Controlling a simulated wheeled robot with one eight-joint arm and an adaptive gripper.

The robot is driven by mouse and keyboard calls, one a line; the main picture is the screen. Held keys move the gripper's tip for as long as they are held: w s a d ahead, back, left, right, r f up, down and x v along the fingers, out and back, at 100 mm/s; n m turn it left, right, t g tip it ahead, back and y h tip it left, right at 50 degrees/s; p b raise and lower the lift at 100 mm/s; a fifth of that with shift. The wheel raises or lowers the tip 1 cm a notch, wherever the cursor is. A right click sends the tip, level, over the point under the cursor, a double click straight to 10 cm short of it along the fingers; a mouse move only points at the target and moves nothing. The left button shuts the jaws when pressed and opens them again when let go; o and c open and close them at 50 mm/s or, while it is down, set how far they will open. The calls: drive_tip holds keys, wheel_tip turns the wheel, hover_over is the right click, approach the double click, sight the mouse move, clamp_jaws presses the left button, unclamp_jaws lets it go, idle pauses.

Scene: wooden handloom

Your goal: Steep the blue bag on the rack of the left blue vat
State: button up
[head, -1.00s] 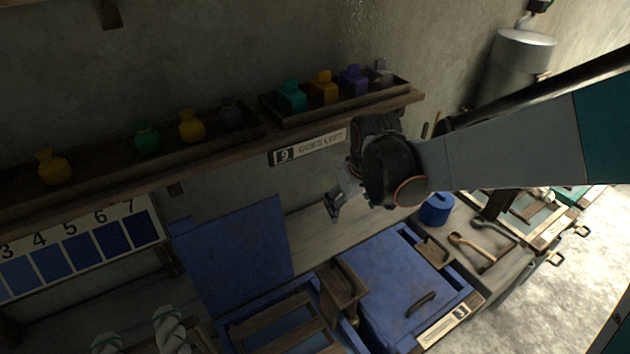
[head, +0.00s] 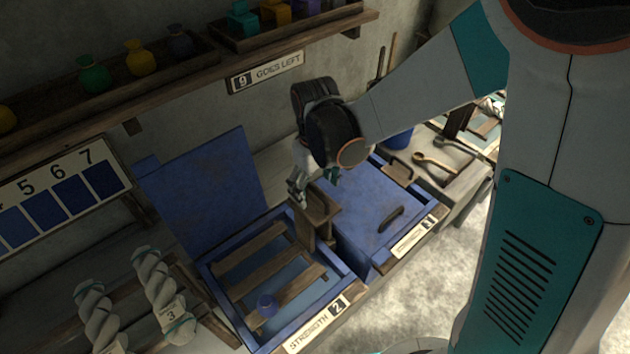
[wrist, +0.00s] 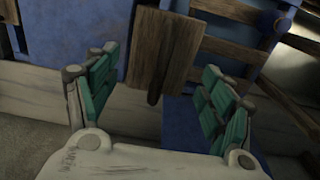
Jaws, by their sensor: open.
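The left blue vat (head: 228,316) stands open, its blue lid (head: 205,190) raised at the back. A slatted wooden rack (head: 250,267) lies across its opening over bluish liquid. My gripper (head: 300,190) is open and empty, above the wooden bracket (head: 320,208) between the two vats, back and right of the bag. In the wrist view, the bracket's board (wrist: 166,50) shows beyond and between my open fingers (wrist: 158,98).
The right blue vat's lid (head: 365,205) is shut. Twisted yarn hanks (head: 160,295) are at the lower left. Spoons (head: 440,165) lie on the right counter.

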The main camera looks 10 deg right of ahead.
drive_tip(key=shift+f+b, duration=0.3)
drive_tip(key=shift+f, duration=0.55)
drive_tip(key=shift+f, duration=0.2)
drive_tip(key=shift+f+b, duration=0.15)
drive_tip(key=shift+b, duration=0.2)
drive_tip(key=shift+c, duration=0.2)
clamp_jaws()
